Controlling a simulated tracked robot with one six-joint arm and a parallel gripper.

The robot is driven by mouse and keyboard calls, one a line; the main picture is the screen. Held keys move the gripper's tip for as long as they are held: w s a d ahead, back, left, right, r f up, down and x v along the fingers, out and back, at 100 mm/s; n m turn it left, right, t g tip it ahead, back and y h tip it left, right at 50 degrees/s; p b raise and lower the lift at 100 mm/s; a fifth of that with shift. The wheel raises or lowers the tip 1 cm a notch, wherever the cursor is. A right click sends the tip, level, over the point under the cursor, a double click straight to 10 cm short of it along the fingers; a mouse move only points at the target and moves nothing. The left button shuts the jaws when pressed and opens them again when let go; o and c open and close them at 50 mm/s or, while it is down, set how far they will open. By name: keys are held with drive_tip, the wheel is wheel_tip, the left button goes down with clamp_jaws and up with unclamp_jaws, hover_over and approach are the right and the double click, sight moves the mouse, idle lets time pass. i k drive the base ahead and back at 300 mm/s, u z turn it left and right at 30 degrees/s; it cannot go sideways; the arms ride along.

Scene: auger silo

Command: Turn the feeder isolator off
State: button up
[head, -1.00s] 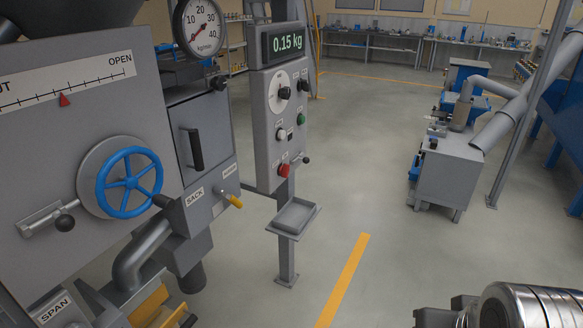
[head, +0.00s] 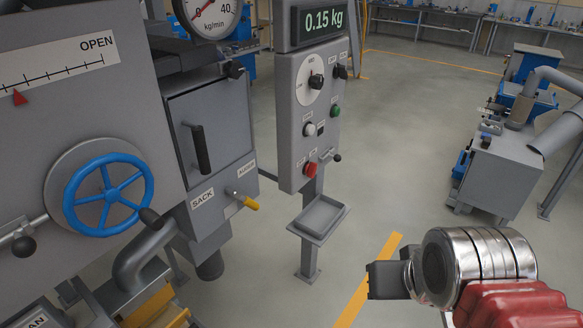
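A grey control panel (head: 296,150) stands on a post in the middle of the view. It has a black rotary knob (head: 316,82) on a round white dial plate and a second black knob (head: 340,71) at its right edge. Below are a green button (head: 335,110), a white button (head: 309,129), a small black switch (head: 320,128), a red button (head: 310,170) and a small dark-tipped lever (head: 337,158). The labels are too small to read, so I cannot tell which control is the feeder isolator. My gripper (head: 385,280) is at lower right, apart from the panel; its fingers are not clear.
A display (head: 320,20) reads 0.15 kg above the panel. A small tray (head: 319,219) juts out below it. At left are a blue handwheel (head: 107,195) and a yellow-tipped lever (head: 247,202). Open floor lies right of the panel, before a grey machine (head: 500,175).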

sight(311, 169)
drive_tip(key=u, duration=0.6)
drive_tip(key=i, duration=0.85)
drive_tip(key=u, duration=0.6)
